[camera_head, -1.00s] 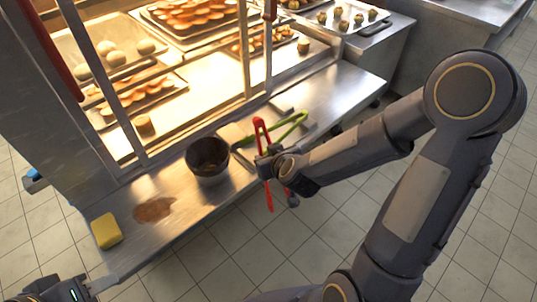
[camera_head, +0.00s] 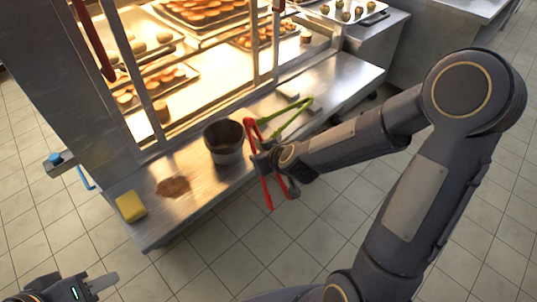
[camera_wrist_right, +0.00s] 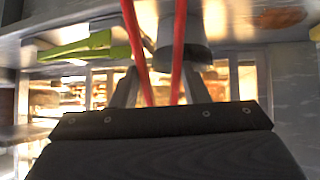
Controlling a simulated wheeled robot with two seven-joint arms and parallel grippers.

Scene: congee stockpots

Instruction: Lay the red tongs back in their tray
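The red tongs (camera_head: 266,190) hang from my right gripper (camera_head: 266,163) in the head view, tilted, just off the counter's front edge. In the right wrist view both red arms (camera_wrist_right: 178,45) of the tongs pass between the fingers of the right gripper (camera_wrist_right: 155,90), which is shut on them. Green tongs (camera_head: 298,118) lie on the counter behind the gripper. The flat surface around them is partly hidden, and I cannot make out the tray's outline clearly. My left gripper (camera_head: 98,290) is low at the left, far from the tongs and partly cut off; its opening is unclear.
A dark-mouthed metal pot (camera_head: 226,152) stands on the steel counter (camera_head: 205,185), just left of the right gripper. A brown spill (camera_head: 173,187) and a yellow sponge (camera_head: 130,207) are farther left. The lit glass case of baked goods rises behind. The tiled floor in front is clear.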

